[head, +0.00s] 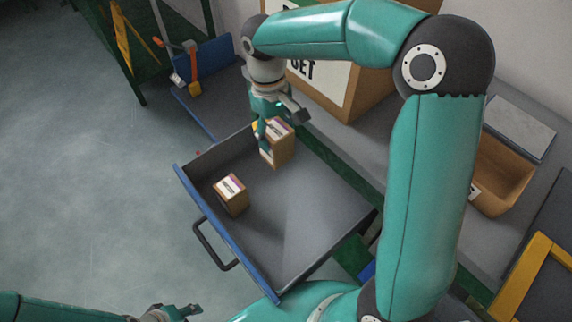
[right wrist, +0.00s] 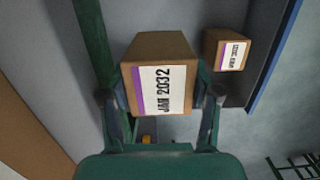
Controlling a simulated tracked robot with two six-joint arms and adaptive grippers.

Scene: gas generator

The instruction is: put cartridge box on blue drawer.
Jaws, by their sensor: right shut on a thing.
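The blue drawer (head: 236,246) is pulled out, with a grey inside and a dark handle. A brown cartridge box (head: 281,150) with a white and purple label is in my right gripper (head: 272,134), at the drawer's back left. In the right wrist view the held box (right wrist: 160,88) reads "JAN 2032" and sits between the two fingers. I cannot tell whether it touches the drawer floor. A second, similar box (head: 231,195) stands in the drawer near the front; it also shows in the right wrist view (right wrist: 226,50). My left gripper (head: 180,312) is at the bottom edge, small and partly cut off.
A large cardboard box (head: 345,88) stands on the grey counter behind the drawer. An open brown bin (head: 500,172) and a yellow frame (head: 526,276) are at the right. Another blue drawer (head: 203,65) is at the upper left. The drawer's right half is empty.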

